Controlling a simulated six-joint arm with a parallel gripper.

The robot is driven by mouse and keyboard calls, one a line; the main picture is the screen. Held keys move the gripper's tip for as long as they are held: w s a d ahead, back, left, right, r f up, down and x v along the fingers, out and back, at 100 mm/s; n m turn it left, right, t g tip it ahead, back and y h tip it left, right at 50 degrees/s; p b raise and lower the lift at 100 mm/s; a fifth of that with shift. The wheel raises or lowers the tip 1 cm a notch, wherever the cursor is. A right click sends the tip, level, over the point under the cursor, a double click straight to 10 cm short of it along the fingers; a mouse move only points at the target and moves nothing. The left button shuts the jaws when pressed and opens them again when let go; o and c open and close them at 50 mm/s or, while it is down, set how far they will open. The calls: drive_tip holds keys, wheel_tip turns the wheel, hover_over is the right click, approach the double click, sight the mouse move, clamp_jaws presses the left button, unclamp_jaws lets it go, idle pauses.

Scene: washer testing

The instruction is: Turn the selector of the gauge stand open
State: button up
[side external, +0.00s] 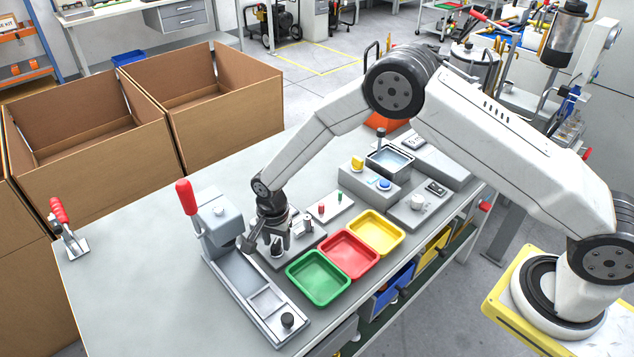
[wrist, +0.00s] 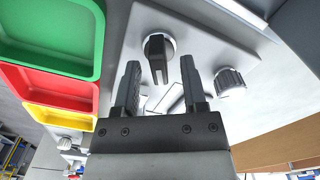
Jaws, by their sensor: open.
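The gauge stand (wrist: 200,38) is a light grey plate that fills the middle of the wrist view. In the side external view the stand (side external: 297,250) lies on the bench, partly hidden by my gripper. Its selector (wrist: 157,50) is a black bar-shaped knob on a round pale base, with its bar running nearly up and down in the wrist view. My gripper (wrist: 160,65) is open, its two dark fingers apart on either side of the line to the selector. In the side external view my gripper (side external: 265,245) points down at the stand. I cannot tell whether the fingers touch the knob.
A ribbed knob (wrist: 228,80) sits right of the fingers. Green (side external: 318,278), red (side external: 349,254) and yellow (side external: 376,232) trays stand beside the stand. A grey press with a red handle (side external: 187,197) is close on the other side. The bench's left part is mostly clear.

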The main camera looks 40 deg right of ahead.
drive_tip(key=shift+f, duration=0.1)
drive_tip(key=shift+c, duration=0.2)
clamp_jaws()
drive_tip(key=shift+n, duration=0.4)
drive_tip(key=n, duration=0.5)
drive_tip(key=shift+w+a, duration=0.15)
drive_tip(key=shift+w, duration=0.05)
drive_tip(key=n, duration=0.6)
drive_tip(key=shift+a, duration=0.15)
drive_tip(key=shift+o, duration=0.2)
unclamp_jaws()
